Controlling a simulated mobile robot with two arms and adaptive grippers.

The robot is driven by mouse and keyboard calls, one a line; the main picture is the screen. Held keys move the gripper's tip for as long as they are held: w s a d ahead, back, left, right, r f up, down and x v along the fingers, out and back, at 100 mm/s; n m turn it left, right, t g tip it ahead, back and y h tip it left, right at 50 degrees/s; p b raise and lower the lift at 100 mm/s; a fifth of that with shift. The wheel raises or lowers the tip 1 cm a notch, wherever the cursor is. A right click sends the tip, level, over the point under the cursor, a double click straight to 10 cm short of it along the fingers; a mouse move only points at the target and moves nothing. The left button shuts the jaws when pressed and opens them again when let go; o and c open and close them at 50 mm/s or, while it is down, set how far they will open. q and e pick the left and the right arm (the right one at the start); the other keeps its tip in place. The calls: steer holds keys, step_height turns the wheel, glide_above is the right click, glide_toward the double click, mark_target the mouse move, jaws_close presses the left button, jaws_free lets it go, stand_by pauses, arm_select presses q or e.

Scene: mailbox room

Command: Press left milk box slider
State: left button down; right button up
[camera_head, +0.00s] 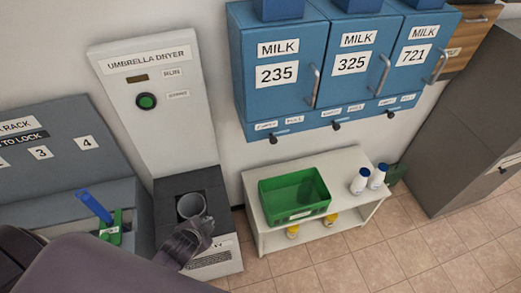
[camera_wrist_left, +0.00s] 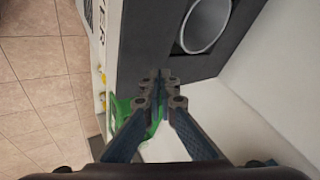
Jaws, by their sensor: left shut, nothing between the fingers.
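The left milk box (camera_head: 277,100) is blue, labelled MILK 235, and hangs on the wall at the upper middle in the head view. Its slider knob (camera_head: 273,140) is small and dark and sits under the box, on a strip with small labels at its left end. My left gripper (camera_head: 205,224) is shut and empty, in front of the umbrella dryer's base, below and to the left of the slider and well apart from it. In the left wrist view its fingertips (camera_wrist_left: 164,76) are together, and no milk box shows there. My right gripper is not in view.
The umbrella dryer (camera_head: 160,120) has a dark base with a grey round holder (camera_head: 191,205). A low white shelf (camera_head: 335,165) under the milk boxes bears a green crate (camera_head: 295,209) and white bottles (camera_head: 359,181). Open tiled floor (camera_head: 420,250) lies at right.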

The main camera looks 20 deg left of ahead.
mark_target(273, 138)
arm_select(q)
steer(key=w+a+r+m+t+h+b, duration=0.1)
steer(key=w+a+r+m+t+h, duration=0.3)
steer(key=w+r+m+t, duration=0.75)
steer(key=d+r+m+g+h, duration=0.2)
steer(key=r+m+h, duration=0.1)
steer(key=m, duration=0.5)
steer(key=d+r+m+g+h+b, duration=0.1)
steer(key=r+m+g+h, duration=0.2)
steer(key=m, duration=0.6)
steer(key=d+r+m+g+h+b, duration=0.1)
steer(key=d+r+m+g+h, duration=0.1)
steer(key=r+m, duration=0.5)
steer(key=shift+s+d+m+g+h, duration=0.35)
steer(key=shift+m+g+h, duration=0.3)
steer(key=shift+m, duration=0.3)
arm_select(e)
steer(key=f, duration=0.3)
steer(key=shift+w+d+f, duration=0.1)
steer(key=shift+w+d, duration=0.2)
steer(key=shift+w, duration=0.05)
